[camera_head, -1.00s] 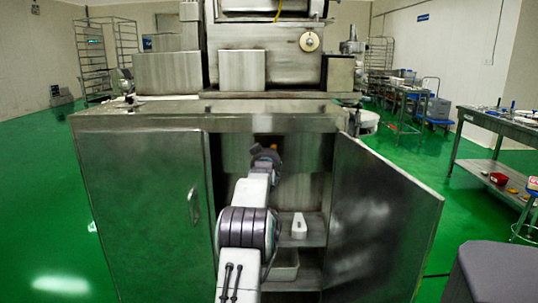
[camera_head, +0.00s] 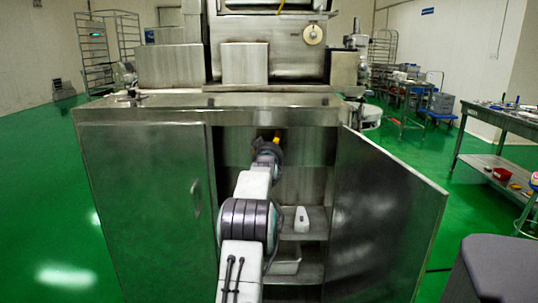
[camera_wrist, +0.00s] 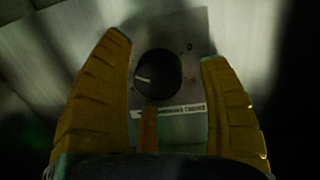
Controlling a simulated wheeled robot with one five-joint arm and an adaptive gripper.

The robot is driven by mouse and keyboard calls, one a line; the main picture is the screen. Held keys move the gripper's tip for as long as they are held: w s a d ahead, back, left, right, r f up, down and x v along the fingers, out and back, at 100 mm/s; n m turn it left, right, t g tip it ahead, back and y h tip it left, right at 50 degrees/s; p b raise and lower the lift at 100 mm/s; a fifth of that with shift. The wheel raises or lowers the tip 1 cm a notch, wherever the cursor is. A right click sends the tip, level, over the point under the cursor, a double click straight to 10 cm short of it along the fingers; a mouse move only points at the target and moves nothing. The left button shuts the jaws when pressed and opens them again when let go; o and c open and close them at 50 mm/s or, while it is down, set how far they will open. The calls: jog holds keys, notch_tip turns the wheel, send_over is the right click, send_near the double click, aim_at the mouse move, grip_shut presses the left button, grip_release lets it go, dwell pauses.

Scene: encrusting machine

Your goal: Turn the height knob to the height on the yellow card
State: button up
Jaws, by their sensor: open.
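A black round knob (camera_wrist: 157,76) with a white pointer line sits on a pale grey plate (camera_wrist: 190,32) in the wrist view. The pointer line aims to the left. A label strip (camera_wrist: 182,110) with small, unreadable print lies below the knob. My gripper (camera_wrist: 166,50) is open, with one yellow finger on each side of the knob and visible gaps between. In the head view my gripper (camera_head: 276,137) is inside the upper part of the open cabinet, and the knob is hidden there. I cannot make out a yellow card in either view.
The steel cabinet's right door (camera_head: 380,215) stands open beside my arm; its left door (camera_head: 150,210) is shut. A white container (camera_head: 301,219) stands on a shelf below my arm. A cream dial (camera_head: 313,34) is on the machine above. An orange-brown piece (camera_wrist: 148,128) shows below the knob.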

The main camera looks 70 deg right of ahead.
jog(key=v, duration=1.1)
jog(key=shift+a, duration=0.25)
dwell(0.7)
